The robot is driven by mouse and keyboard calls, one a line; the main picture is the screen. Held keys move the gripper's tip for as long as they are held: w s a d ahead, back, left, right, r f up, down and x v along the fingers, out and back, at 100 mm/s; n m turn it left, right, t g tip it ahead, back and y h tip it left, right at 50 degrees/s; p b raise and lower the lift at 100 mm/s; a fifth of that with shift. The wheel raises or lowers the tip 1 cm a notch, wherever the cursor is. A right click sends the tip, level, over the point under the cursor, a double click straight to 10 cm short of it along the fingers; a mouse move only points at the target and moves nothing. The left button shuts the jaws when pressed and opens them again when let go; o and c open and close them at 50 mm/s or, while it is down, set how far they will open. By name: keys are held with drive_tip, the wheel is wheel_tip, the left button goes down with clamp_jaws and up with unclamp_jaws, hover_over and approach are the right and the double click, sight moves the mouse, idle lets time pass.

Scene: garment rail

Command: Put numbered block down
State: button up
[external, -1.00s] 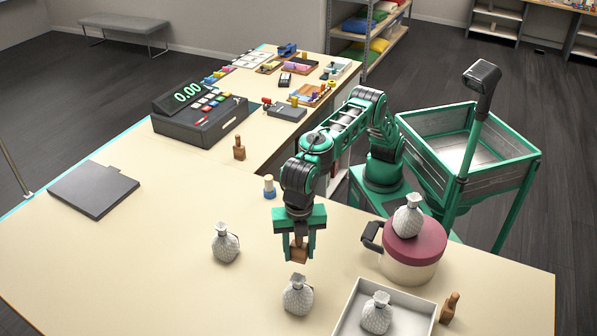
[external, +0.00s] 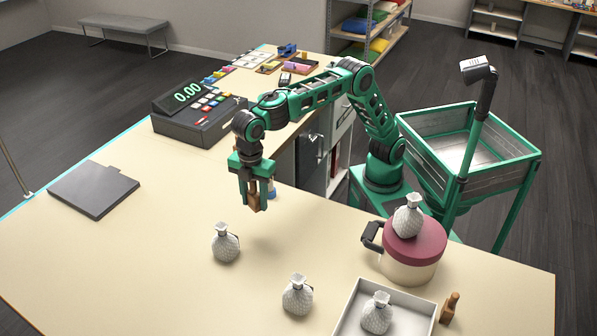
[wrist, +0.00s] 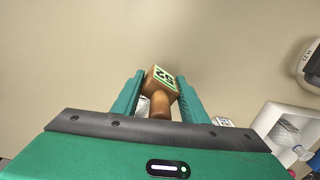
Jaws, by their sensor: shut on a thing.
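My gripper (external: 252,195) is shut on the numbered block (external: 256,202), a brown wooden piece, and holds it above the table. In the wrist view the numbered block (wrist: 161,84) sits tilted between the two green fingers, with a round brown handle toward me and a white-and-green label with dark digits on its square end. The digits look like 52, but their orientation makes this uncertain. The table (external: 140,265) is pale beige and bare below the gripper. A white textured sack (external: 225,243) stands in front of the gripper, slightly left.
A second sack (external: 297,295) stands at the front. A white tray (external: 408,303) holds another sack, and a maroon-lidded pot (external: 413,240) carries one. A brown wooden piece (external: 450,308) stands right of the tray. A dark flat board (external: 94,190) lies left. Much of the table's left is clear.

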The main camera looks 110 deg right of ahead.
drive_tip(key=s+d+m, duration=0.2)
drive_tip(key=d+m, duration=0.5)
drive_tip(key=d, duration=1.8)
drive_tip(key=s+d+m, duration=0.3)
drive_tip(key=s+d, duration=0.2)
drive_tip(key=d, duration=0.3)
drive_tip(key=s+d+m, duration=0.4)
drive_tip(key=d, duration=0.4)
drive_tip(key=shift+n, duration=0.3)
drive_tip(key=d+f, duration=0.2)
drive_tip(key=d, duration=0.2)
drive_tip(key=w+d+f, duration=0.1)
drive_tip(key=d+f, duration=0.2)
drive_tip(key=d, duration=0.1)
drive_tip(key=d+f, duration=0.3)
drive_tip(key=shift+w+d, duration=0.3)
drive_tip(key=shift+d, duration=0.1)
drive_tip(key=shift+f, duration=1.95)
drive_tip(key=o, duration=1.2)
drive_tip(key=shift+f, duration=0.1)
